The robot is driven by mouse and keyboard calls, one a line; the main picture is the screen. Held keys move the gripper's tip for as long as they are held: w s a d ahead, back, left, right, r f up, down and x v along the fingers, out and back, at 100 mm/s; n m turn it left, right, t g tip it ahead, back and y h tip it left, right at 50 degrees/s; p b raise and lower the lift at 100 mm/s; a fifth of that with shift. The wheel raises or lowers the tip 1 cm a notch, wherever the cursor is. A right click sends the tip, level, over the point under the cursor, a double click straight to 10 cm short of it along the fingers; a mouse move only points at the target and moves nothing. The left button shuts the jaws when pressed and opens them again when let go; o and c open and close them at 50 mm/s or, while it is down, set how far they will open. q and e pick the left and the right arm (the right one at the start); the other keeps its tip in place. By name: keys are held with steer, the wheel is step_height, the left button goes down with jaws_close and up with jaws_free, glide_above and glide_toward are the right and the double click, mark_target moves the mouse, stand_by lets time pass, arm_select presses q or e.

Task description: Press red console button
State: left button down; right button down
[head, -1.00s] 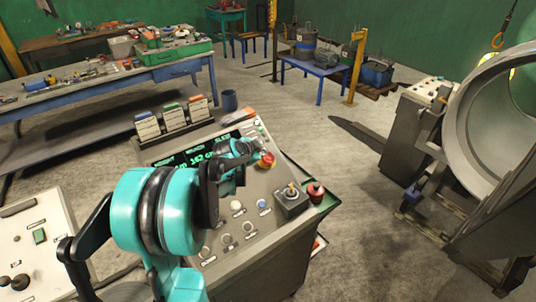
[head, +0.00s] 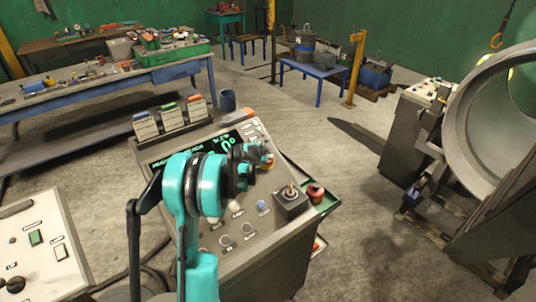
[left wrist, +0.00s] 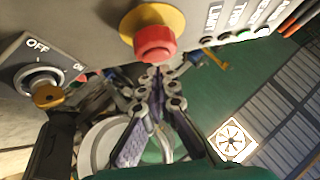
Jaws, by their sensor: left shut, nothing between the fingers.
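The red console button (head: 269,162) is on the sloping console (head: 275,232), right of the green-lettered display, and my gripper partly hides it in the head view. In the left wrist view the red button (left wrist: 155,42) is a mushroom cap on a yellow round base. My left gripper (head: 256,158) is shut and empty beside the button. In the left wrist view its closed fingertips (left wrist: 155,78) are just below the red cap, and I cannot tell if they touch it. My right gripper is not in view.
A key switch (left wrist: 42,90) marked OFF is left of the button in the left wrist view. Card holders (head: 172,119) stand behind the display.

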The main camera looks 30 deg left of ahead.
arm_select(q)
steer(key=shift+w+a+f, duration=0.1)
steer(key=shift+a+f, duration=0.2)
steer(key=shift+f, duration=0.15)
steer(key=shift+a+f+b, duration=0.2)
steer(key=shift+f+b, duration=0.25)
steer(key=shift+b, duration=0.05)
steer(key=shift+a+f+b, duration=0.2)
steer(key=shift+f+b, duration=0.25)
steer(key=shift+b, duration=0.05)
steer(key=shift+d+r, duration=0.1)
steer(key=shift+r, duration=0.05)
